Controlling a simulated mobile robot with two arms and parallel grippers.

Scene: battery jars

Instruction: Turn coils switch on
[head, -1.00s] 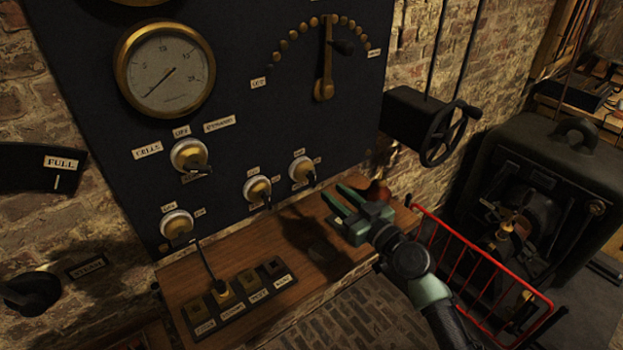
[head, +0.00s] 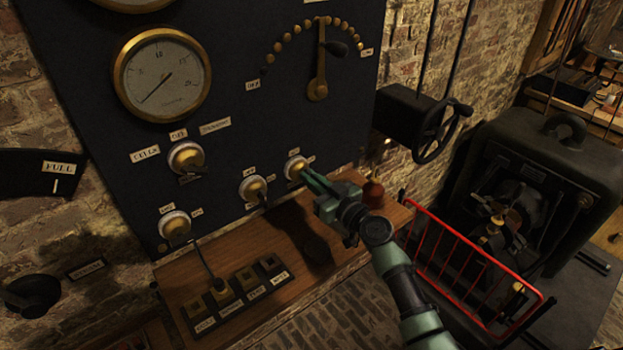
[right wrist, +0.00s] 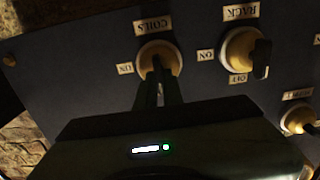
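The coils switch (right wrist: 160,57) is a round brass-and-white rotary switch on the dark panel. The right wrist view shows it upside down, with a COILS label and an ON label beside it. In the head view it is the rightmost switch (head: 295,167) of the lower group. My right gripper (right wrist: 158,68) has its narrow green fingers at the switch, close together on either side of its dark lever. The fingers hide most of the lever, so its exact angle is unclear. The gripper also shows in the head view (head: 307,178). My left gripper is not in view.
The rack switch (right wrist: 240,50) is beside the coils switch, with its black lever clear. A wooden shelf (head: 230,262) runs below the panel, with a red-brown knob (head: 373,194) at its right end. A red guard rail (head: 470,245) and a black handwheel (head: 440,133) are at the right.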

